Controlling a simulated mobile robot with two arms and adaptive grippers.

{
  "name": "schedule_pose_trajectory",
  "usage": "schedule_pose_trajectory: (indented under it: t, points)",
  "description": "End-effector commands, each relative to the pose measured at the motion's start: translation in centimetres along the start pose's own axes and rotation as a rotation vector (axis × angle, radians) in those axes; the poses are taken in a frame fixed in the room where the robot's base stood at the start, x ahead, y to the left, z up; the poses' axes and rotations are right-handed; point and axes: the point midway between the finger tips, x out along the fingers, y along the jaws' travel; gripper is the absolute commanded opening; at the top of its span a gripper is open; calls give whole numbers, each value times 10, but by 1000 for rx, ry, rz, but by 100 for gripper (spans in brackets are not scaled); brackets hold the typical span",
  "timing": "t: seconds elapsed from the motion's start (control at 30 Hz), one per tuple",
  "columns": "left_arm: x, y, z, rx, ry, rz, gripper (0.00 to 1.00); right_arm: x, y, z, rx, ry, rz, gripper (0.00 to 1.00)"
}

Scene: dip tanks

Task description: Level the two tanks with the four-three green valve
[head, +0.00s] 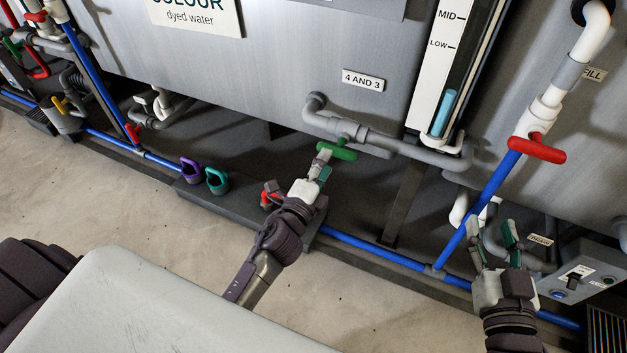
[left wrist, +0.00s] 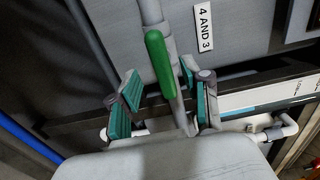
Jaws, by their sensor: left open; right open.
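The green valve handle (head: 337,151) sits on the grey pipe below the "4 AND 3" label (head: 363,80). In the left wrist view the green handle (left wrist: 160,62) shows lengthwise between and beyond the finger pads. My left gripper (head: 321,164) is open, right at the handle; I cannot tell whether a pad touches it. It also shows in the left wrist view (left wrist: 163,98). The sight gauge (head: 443,112) on the tank (head: 300,60) has a short blue column below the LOW mark. My right gripper (head: 493,234) is open and empty near the blue pipe at the right.
A red valve handle (head: 537,149) is on the white pipe at right. Purple (head: 190,170) and teal (head: 217,181) rings stand on a dark block, left of my left gripper. A control box (head: 580,275) is at lower right. The floor (head: 90,200) at left is clear.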

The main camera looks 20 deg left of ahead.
Motion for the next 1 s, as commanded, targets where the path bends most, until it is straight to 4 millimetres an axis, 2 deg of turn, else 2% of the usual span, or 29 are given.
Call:
schedule_pose_trajectory:
  t: [0.03, 0.2, 0.37, 1.0]
  points:
    - [-13, 1, 0, -3, -2, 3, 48, 0, 0, 0, 0, 0, 0, 48]
    - [-45, 1, 0, -3, -2, 3, 48, 0, 0, 0, 0, 0, 0, 48]
    - [-63, 1, 0, -2, -1, 1, 48, 0, 0, 0, 0, 0, 0, 48]
    - [-68, 0, 0, -2, -1, 0, 48, 0, 0, 0, 1, 1, 0, 48]
